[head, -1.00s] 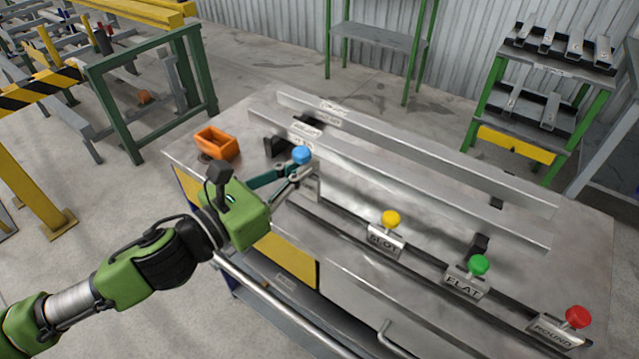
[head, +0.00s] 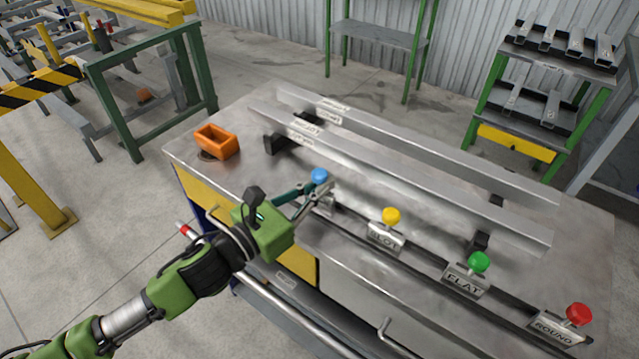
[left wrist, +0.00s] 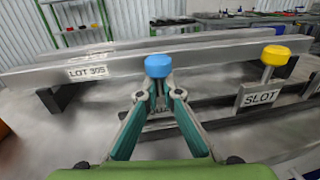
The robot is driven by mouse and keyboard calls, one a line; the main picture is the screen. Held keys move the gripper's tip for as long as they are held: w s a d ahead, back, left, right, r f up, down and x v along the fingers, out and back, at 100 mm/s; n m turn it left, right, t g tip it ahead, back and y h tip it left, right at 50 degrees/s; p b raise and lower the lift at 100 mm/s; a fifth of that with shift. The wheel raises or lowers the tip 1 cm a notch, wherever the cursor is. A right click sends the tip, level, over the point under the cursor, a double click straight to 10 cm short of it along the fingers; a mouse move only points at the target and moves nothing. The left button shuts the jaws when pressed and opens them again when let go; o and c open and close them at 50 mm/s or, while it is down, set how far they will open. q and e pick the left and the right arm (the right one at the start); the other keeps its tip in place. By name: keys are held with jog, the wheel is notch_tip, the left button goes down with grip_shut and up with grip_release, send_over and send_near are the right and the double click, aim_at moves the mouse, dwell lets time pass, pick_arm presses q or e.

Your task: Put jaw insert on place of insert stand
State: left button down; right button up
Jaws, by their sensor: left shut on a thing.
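A jaw insert with a blue knob (head: 319,176) is held in my left gripper (head: 313,192), whose fingers are closed around it. Its knob also shows in the left wrist view (left wrist: 158,66), just past the fingertips. The insert stand (head: 345,222) is a dark double rail along the front of the bench. The held insert is at the rail's left end, left of the SLOT insert; its lower part is mostly hidden, so I cannot tell whether it touches the rail. Yellow SLOT (head: 391,216), green FLAT (head: 478,262) and red ROUND (head: 578,314) inserts stand along the rail.
Two long labelled metal bars (head: 430,196) lie on dark supports behind the rail. An orange bin (head: 217,142) sits at the bench's left corner. A green-legged rack (head: 545,100) stands at the back right. The bench top between bin and rail is clear.

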pick_arm(q)
jog(key=c, duration=2.2)
grip_release()
jog(key=shift+f, duration=0.1)
jog(key=shift+c, duration=0.2)
jog(key=shift+a, duration=0.1)
jog(key=b+v, duration=0.3)
jog(key=v, duration=0.9)
jog(key=shift+r, duration=0.25)
